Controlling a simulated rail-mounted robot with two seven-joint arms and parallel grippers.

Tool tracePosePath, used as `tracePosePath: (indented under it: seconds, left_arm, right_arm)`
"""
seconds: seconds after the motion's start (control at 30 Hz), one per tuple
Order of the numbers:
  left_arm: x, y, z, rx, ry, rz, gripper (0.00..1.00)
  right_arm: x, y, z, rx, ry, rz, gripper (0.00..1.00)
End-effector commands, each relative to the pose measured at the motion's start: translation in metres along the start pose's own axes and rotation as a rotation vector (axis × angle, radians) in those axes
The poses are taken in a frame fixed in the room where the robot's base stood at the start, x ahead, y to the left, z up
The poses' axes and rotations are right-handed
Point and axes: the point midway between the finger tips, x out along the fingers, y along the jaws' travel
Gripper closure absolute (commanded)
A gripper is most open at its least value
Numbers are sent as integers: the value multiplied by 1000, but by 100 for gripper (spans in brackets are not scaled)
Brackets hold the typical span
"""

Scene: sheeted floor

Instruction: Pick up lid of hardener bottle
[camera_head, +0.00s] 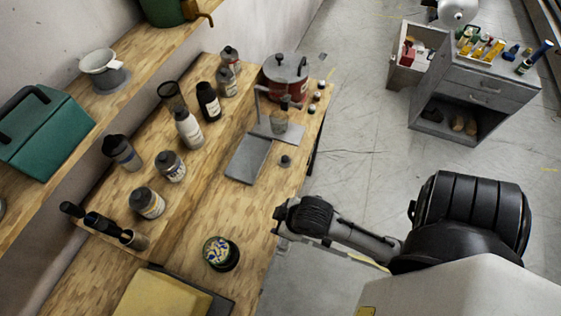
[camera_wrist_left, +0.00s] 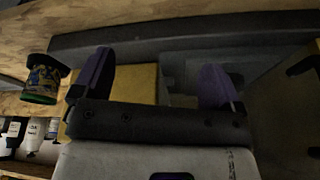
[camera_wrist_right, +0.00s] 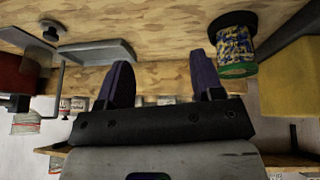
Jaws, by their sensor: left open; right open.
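Several bottles and jars stand on the raised wooden shelf in the head view, among them a white bottle with a dark cap (camera_head: 188,130), a dark bottle (camera_head: 208,102) and a grey-lidded jar (camera_head: 170,166). Their labels are too small to read, so I cannot tell which is the hardener bottle. A small dark cap-like piece (camera_head: 285,160) lies on the bench by the grey stand. My right gripper (camera_head: 279,222) is over the bench's right edge, open and empty in its wrist view (camera_wrist_right: 162,82). My left gripper (camera_wrist_left: 157,82) is open and empty; the head view does not show it.
A patterned blue-and-yellow can (camera_head: 221,253) stands on the front bench. A grey stand (camera_head: 247,160) and a red pot (camera_head: 286,82) are farther back. A yellow block (camera_head: 160,296) lies front left. A grey cabinet (camera_head: 485,87) stands apart at right; floor between is clear.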

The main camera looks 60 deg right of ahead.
Motion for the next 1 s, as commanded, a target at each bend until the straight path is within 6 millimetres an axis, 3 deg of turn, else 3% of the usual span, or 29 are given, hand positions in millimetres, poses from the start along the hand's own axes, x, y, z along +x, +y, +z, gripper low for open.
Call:
tracePosePath:
  seconds: [0.27, 0.4, 0.5, 0.6, 0.73, 0.83, 0.93, 1.0]
  left_arm:
    - [-26, 4, -11, -14, 5, 13, 8]
    - [-46, 2, -16, -12, 4, 11, 8]
    - [-60, 1, -20, -10, 3, 9, 8]
    - [-72, -1, -24, -6, 3, 6, 8]
    - [-83, -3, -27, -2, 3, 2, 8]
    - [-89, -4, -29, 0, 2, 1, 8]
    - [-92, -4, -30, 0, 2, 1, 8]
    - [-91, -4, -30, -1, 3, 1, 8]
  right_arm:
    - [-44, 37, -97, -151, 186, 112, 39]
    - [-70, 61, -159, -312, 262, 216, 39]
    - [-80, 83, -197, -454, 252, 292, 39]
    - [-77, 111, -219, -578, 178, 343, 39]
    - [-62, 160, -222, -690, 25, 367, 39]
    - [-48, 203, -205, -757, -124, 347, 39]
    - [-28, 248, -167, -813, -299, 277, 39]
    - [-11, 269, -129, -842, -411, 190, 39]
